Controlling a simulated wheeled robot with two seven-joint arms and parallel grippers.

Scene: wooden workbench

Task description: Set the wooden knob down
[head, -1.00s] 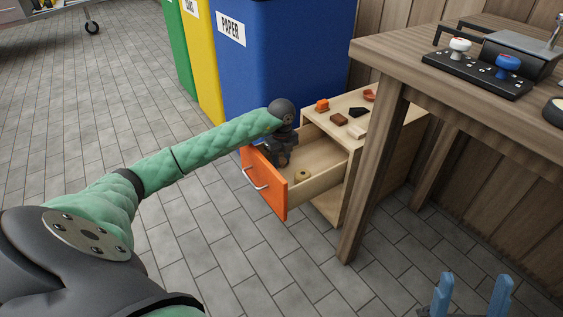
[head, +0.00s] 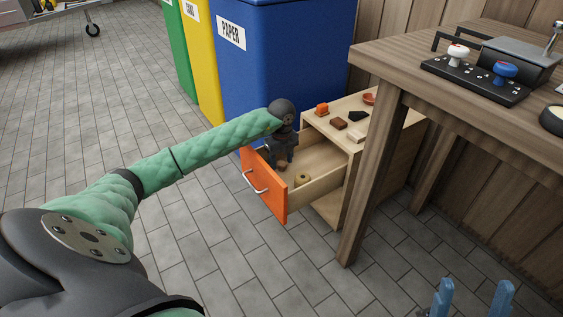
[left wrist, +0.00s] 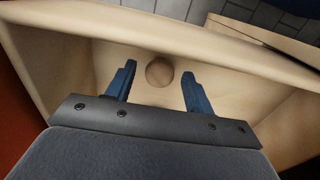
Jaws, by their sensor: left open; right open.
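The wooden knob (left wrist: 159,71), round and brown, rests on the pale floor of the open drawer in the left wrist view. My left gripper (left wrist: 158,88) is open, with one blue finger on each side of the knob and a gap to both. In the head view my left gripper (head: 280,154) is down inside the drawer (head: 318,171), and a small brown patch shows beneath it. My right gripper (head: 472,287) is open and empty at the lower right edge of the head view.
The drawer has an orange front (head: 264,186) and holds a yellowish round piece (head: 302,179). Small items, including a brown block (head: 338,123), lie on the cabinet top. A blue paper bin (head: 285,65) stands behind; the workbench (head: 420,75) stands right.

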